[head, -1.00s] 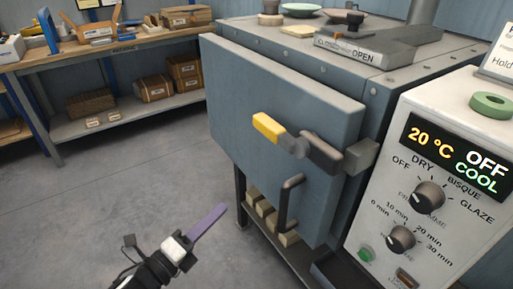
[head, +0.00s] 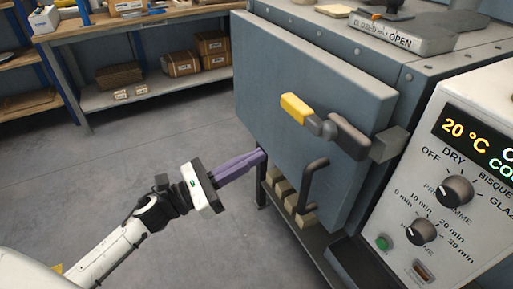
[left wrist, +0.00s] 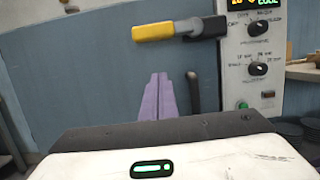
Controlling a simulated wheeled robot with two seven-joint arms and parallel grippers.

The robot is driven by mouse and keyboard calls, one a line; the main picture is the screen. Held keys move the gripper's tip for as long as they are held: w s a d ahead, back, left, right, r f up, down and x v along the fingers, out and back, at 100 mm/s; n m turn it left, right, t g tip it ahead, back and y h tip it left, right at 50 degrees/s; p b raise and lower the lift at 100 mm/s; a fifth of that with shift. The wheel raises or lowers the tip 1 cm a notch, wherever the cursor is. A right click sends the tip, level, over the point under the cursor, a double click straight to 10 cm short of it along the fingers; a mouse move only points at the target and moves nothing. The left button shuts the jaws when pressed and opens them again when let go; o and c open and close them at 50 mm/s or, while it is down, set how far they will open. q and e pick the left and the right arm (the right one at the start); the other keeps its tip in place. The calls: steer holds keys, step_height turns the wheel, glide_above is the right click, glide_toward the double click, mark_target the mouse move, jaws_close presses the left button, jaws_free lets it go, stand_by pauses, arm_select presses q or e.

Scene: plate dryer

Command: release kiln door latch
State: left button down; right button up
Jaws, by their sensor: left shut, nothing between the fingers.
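The kiln door (head: 300,80) is a blue-grey slab that looks closed. Its latch lever (head: 317,121) has a yellow grip and a dark arm, lying across the door and reaching a block at the door's right edge. My left gripper (head: 260,155) has purple fingers, shut and empty, in front of the door's lower left, below and left of the yellow grip. In the left wrist view the latch (left wrist: 180,29) is above the purple fingers (left wrist: 158,98). My right gripper is in neither current view.
A black door handle (head: 309,187) hangs below the latch. The control panel (head: 455,180) with dials stands at right. Pale blocks (head: 288,197) sit under the kiln. A shelf bench (head: 150,80) with boxes stands behind; the floor at left is clear.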

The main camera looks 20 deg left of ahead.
mark_target(312, 114)
arm_select(q)
steer(key=w+d+r+p, duration=0.4)
steer(key=w+r, duration=0.2)
steer(key=shift+d, duration=0.4)
